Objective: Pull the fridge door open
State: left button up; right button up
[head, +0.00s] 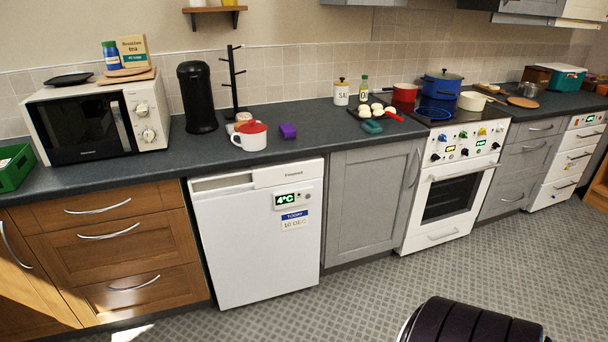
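The fridge (258,240) is a white under-counter unit in the middle left of the head view. Its door (250,260) looks shut, flush with the cabinets beside it. The door has a lit 4°C display (288,199) and a date label below it. A recessed band (222,182) runs along the door's top left, beside a raised white panel. Neither of my grippers is in view, and nothing touches the door.
Wooden drawers (115,245) stand left of the fridge and a grey cupboard (370,205) right of it. The patterned floor (330,310) before the fridge is clear. A dark ribbed, rounded object (470,325), perhaps a seat, is at the bottom right.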

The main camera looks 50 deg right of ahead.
aim_at(260, 242)
jog(key=z, duration=1.35)
